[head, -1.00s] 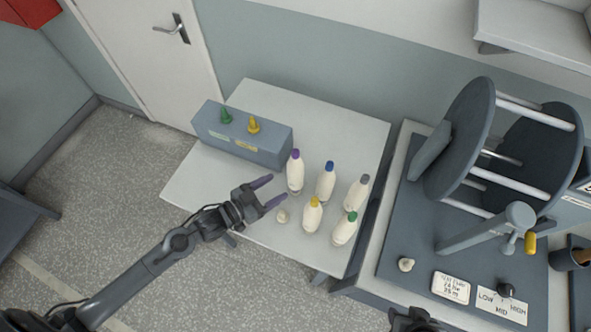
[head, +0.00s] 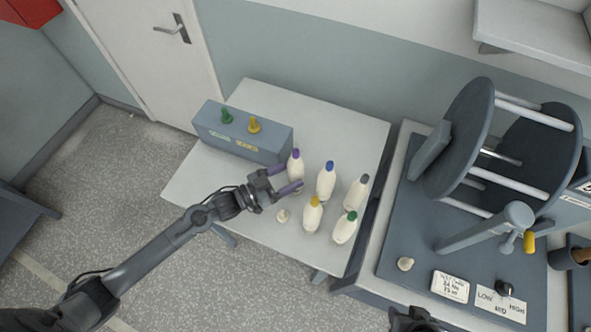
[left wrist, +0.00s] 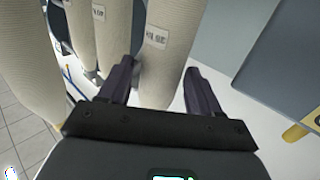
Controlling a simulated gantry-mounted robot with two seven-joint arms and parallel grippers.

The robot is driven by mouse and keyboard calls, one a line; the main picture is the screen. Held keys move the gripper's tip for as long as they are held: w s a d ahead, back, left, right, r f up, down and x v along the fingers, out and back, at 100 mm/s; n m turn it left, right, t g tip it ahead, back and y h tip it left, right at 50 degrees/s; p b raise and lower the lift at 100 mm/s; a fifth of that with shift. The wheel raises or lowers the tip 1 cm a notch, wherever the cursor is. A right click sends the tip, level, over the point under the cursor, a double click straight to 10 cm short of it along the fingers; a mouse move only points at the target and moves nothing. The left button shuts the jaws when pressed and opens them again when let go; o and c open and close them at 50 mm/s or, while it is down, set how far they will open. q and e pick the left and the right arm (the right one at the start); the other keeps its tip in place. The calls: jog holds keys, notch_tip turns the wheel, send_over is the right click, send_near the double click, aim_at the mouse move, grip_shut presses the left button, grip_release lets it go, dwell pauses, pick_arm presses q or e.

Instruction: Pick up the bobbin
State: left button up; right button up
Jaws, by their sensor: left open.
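Several white bobbins with coloured tips stand upright on the pale table. They are the purple-tipped bobbin (head: 295,170), blue-tipped bobbin (head: 326,183), grey-tipped bobbin (head: 356,194), yellow-tipped bobbin (head: 312,216) and green-tipped bobbin (head: 344,230). My left gripper (head: 291,178) is open at the purple-tipped bobbin, low on its body. In the left wrist view a labelled bobbin (left wrist: 158,50) stands between and beyond the open fingers (left wrist: 158,74); I cannot tell whether they touch it. Part of my right gripper (head: 412,320) shows at the bottom edge; its jaws are unclear.
A reel machine (head: 462,140) stands at the right. The table's back right is clear.

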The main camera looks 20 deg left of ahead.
aim_at(301, 170)
pick_arm(q)
jog(key=shift+x, duration=2.25)
jog(key=shift+a, duration=0.1)
jog(key=shift+c, duration=0.4)
jog(key=c, duration=0.7)
